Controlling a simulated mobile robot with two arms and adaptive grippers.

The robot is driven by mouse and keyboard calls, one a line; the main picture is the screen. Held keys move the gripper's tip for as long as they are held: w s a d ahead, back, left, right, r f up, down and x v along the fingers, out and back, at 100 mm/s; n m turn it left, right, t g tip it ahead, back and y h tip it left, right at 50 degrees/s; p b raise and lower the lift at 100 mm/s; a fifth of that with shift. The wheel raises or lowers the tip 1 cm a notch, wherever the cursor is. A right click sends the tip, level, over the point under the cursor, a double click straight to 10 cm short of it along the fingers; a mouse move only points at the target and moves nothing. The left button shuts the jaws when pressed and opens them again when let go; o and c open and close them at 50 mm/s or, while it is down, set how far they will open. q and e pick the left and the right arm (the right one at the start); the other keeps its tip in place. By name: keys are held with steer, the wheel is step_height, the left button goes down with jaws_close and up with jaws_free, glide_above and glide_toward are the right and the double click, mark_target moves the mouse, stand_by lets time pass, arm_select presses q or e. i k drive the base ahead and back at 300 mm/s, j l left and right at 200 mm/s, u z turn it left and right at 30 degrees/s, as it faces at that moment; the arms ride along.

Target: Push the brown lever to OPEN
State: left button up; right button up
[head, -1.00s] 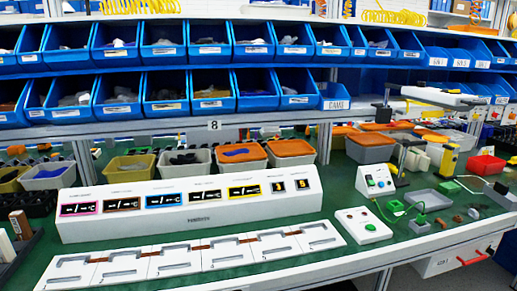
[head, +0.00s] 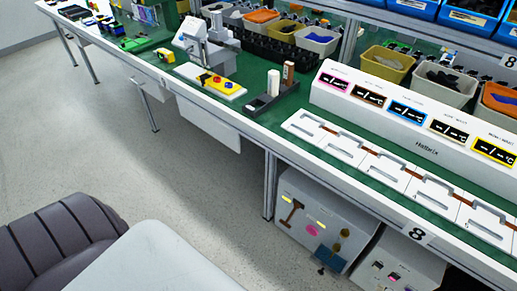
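A small brown lever (head: 291,212) is on the front of a light grey box (head: 290,247) under the workbench, in the lower middle of the head view. It looks T-shaped, with its bar at the top and its stem slanting down. Small yellow labels are beside it, too small to read, so I cannot tell which marks OPEN. A pink oval part (head: 311,230) and a dark yellow knob (head: 345,233) are on the same face. Neither of my grippers is in view.
The long workbench (head: 262,118) runs above the box, with a white display console (head: 425,150) on top. A second grey box (head: 398,266) stands to the right. Grey floor (head: 160,185) is open in front of the bench. A dark ribbed shape and pale surface fill the lower left.

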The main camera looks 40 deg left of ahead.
mark_target(296, 205)
steer(key=u, duration=0.8)
